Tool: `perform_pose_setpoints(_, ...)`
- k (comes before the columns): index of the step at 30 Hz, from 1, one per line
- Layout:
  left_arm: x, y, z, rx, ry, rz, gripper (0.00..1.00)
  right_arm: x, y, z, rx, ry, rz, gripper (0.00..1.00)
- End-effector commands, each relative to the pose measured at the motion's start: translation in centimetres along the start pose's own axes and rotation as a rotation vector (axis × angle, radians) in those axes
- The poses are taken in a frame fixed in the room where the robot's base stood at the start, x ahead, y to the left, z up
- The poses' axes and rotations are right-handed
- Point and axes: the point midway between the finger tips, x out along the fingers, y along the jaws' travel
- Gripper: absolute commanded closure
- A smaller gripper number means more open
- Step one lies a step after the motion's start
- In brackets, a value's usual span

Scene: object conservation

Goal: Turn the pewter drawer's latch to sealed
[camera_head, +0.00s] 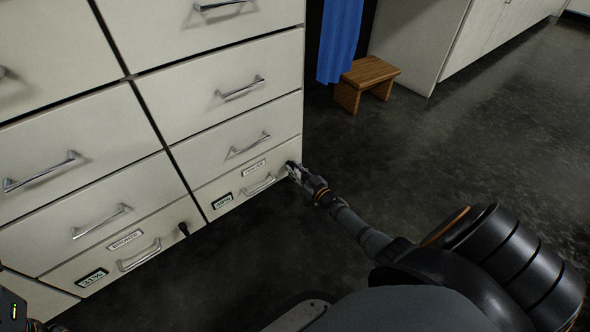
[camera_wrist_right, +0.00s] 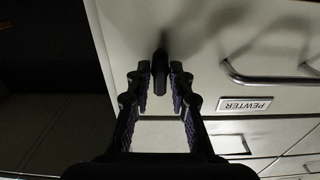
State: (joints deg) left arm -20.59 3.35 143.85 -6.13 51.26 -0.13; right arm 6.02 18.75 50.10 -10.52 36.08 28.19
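The pewter drawer (camera_head: 230,190) is the bottom drawer of the right column, shut flush, with a "PEWTER" label (camera_wrist_right: 245,104) and a metal handle (camera_head: 259,185). Its dark latch (camera_wrist_right: 160,72) is a short bar near the drawer's end, lying along the picture's vertical in the right wrist view. My right gripper (camera_wrist_right: 160,78) is open, with one finger on each side of the latch and a small gap visible. In the head view the right gripper (camera_head: 293,170) covers the latch. My left gripper is not in view; only part of the left arm shows.
The bronze drawer (camera_head: 130,246) is at left, with its own dark latch (camera_head: 183,229). Small displays (camera_head: 222,201) sit on both labelled drawers. A wooden stool (camera_head: 368,78) and blue cloth (camera_head: 341,40) stand behind. The dark floor (camera_head: 480,130) at right is clear.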

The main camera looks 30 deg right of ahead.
Motion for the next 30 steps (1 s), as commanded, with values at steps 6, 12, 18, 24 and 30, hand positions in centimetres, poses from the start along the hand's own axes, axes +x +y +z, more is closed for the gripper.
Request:
perform_pose_setpoints(6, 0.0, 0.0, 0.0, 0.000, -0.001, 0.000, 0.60, 0.0, 0.0, 0.1, 0.000, -0.001, 0.000, 0.63)
perform_pose_setpoints(12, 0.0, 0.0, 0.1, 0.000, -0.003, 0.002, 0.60, -0.2, 0.0, 0.1, -0.001, -0.001, 0.000, 0.63)
perform_pose_setpoints(18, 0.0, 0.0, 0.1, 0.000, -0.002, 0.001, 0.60, -3.3, 0.0, 0.2, -0.002, -0.004, -0.002, 0.63)
perform_pose_setpoints(24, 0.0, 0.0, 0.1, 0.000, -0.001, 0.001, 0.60, -8.3, 0.0, 0.1, -0.001, -0.004, -0.002, 0.63)
perform_pose_setpoints(30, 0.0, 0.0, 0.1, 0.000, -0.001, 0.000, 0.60, -11.4, 0.0, 0.1, 0.000, -0.002, 0.000, 0.63)
